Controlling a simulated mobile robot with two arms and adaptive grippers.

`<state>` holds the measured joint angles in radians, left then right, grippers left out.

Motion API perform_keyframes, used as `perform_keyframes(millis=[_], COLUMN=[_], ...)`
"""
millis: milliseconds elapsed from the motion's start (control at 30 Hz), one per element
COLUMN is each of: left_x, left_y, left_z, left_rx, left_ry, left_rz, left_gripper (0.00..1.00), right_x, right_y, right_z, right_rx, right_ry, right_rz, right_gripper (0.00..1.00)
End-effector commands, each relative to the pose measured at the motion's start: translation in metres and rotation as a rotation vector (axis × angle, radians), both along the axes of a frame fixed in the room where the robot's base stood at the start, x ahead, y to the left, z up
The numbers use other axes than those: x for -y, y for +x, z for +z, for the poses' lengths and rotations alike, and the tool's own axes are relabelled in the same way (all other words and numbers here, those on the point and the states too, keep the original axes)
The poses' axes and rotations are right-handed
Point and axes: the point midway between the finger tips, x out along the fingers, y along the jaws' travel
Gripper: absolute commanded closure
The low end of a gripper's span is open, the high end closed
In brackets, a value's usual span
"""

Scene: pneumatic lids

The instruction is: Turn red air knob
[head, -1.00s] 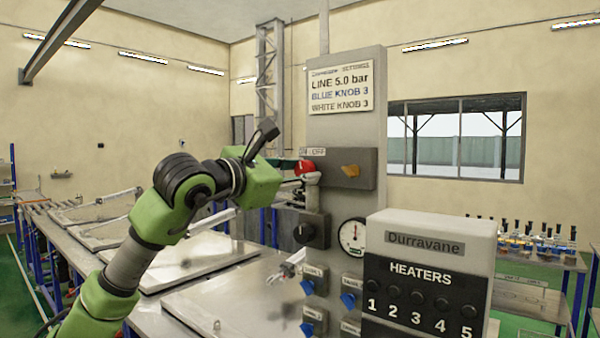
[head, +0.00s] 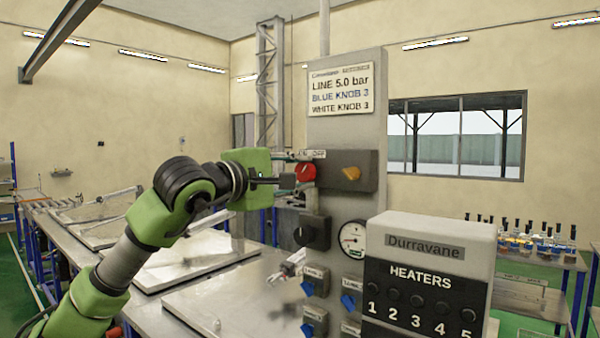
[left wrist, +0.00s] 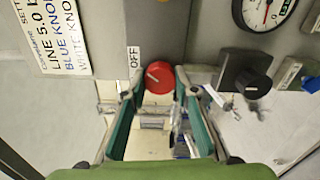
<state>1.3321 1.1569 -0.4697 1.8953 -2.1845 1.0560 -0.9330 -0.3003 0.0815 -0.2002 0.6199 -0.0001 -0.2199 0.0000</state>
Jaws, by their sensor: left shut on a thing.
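The red air knob (head: 305,172) sits on the left face of the grey box on the tall panel (head: 345,125). My left gripper (head: 298,170) reaches it from the left, its green-padded fingers shut on the knob. In the left wrist view the red knob (left wrist: 159,77) shows between the two fingertips (left wrist: 160,90), with a light mark across its face and an OFF label beside it. A pressure gauge (head: 353,238) with a white dial is lower on the panel, its needle pointing left. My right gripper is not in view.
A yellow knob (head: 351,173) is on the box's front. A black knob (head: 313,232) and several blue knobs sit below. A heater box (head: 428,246) stands in front at the right. Metal tables with flat lids (head: 195,258) fill the left.

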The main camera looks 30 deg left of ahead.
Motion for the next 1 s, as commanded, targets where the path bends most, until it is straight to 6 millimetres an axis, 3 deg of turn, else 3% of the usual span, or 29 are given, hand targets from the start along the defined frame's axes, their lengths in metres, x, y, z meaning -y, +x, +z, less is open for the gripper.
perform_keyframes(millis=[300, 833, 867, 900, 1000], left_x=[0.0006, 0.001, 0.001, 0.001, 0.0008], left_y=[0.0, 0.0002, 0.0002, 0.0002, 0.0002], left_z=[-0.0002, -0.0013, -0.0014, -0.0014, -0.0012], left_rx=[0.009, 0.008, 0.008, 0.008, 0.009], left_ry=[0.119, 0.142, 0.142, 0.142, 0.141], left_rz=[-0.001, -0.001, -0.001, -0.001, -0.001], left_gripper=[0.94, 0.94, 0.7, 0.6, 0.56], right_x=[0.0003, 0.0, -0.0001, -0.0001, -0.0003], right_y=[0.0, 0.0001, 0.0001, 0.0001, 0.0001], right_z=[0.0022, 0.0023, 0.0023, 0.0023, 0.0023], right_rx=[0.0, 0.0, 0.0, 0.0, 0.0], right_ry=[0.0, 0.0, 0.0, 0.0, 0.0], right_rz=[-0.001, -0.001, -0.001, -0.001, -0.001], right_gripper=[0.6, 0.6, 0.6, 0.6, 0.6])
